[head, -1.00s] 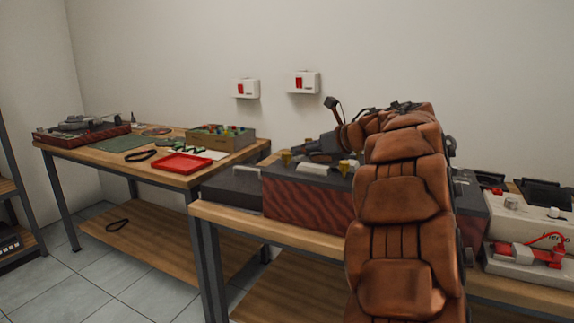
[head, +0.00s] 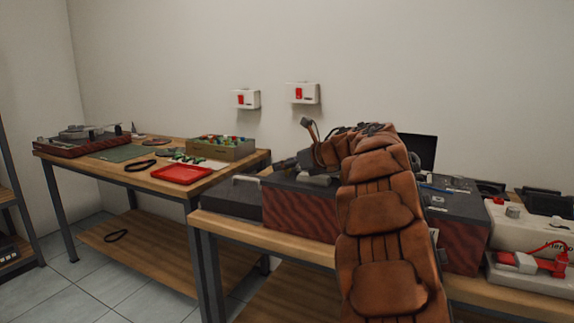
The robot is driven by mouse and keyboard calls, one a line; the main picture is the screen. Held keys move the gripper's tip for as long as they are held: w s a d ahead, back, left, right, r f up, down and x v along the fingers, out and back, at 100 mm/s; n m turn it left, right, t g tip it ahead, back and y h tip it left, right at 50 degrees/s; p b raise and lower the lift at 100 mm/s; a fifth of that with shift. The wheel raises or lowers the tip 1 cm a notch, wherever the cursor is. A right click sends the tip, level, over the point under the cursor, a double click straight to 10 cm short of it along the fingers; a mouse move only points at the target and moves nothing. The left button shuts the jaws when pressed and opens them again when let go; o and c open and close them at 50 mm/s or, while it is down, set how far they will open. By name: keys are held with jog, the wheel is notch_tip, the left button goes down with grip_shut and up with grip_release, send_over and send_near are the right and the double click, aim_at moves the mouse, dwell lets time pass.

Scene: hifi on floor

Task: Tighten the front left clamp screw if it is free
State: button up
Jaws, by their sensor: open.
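A long dark unit with red-striped sides (head: 300,208) stands on the near bench, and a pale grey block (head: 316,180) sits on its top. My arm reaches up in front of the unit and bends left over it. My gripper (head: 284,164) is open, low over the unit's left top, small and dark against it. No brass-coloured clamp screw can be made out now; my gripper and arm cover those spots. Whether the front left screw is free or tight cannot be told.
My arm hides the middle of the unit. A white device with red parts (head: 530,235) stands at the right. The left bench holds a red tray (head: 181,174), a box of coloured parts (head: 221,149) and a turntable-like device (head: 85,139). Two white wall boxes hang behind.

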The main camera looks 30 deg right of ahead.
grip_shut()
